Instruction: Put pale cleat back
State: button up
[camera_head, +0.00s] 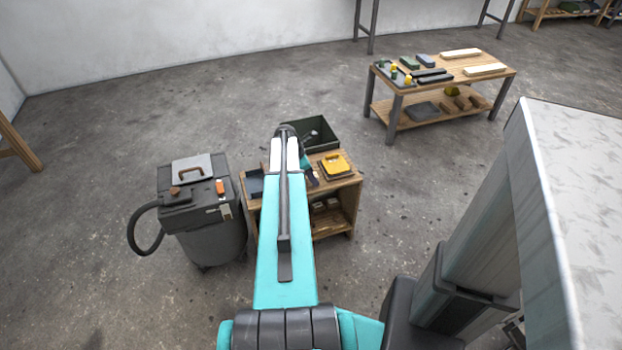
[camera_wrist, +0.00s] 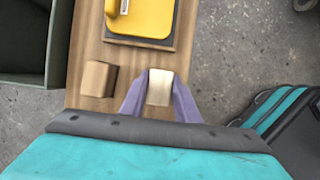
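The pale cleat (camera_wrist: 160,88), a small cream block with a rounded top, sits between the two purple fingers of my gripper (camera_wrist: 160,100) in the wrist view. The fingers appear to touch it on both sides. It is over the edge part of the wooden cart top (camera_wrist: 88,50); whether it rests on the wood or is lifted cannot be told. A browner wooden block (camera_wrist: 98,78) stands on the cart top to its left, apart from it. In the head view my arm hides the gripper and the pale cleat.
A grey vacuum (camera_head: 208,235) with a hose stands left of the cart. A workbench (camera_head: 442,80) with several parts stands back right. Open floor lies between.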

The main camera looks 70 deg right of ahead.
jog(key=o, duration=0.3)
jog(key=shift+r, duration=0.15)
jog(key=v, duration=1.2)
jog(key=shift+p, duration=0.35)
dwell(0.3)
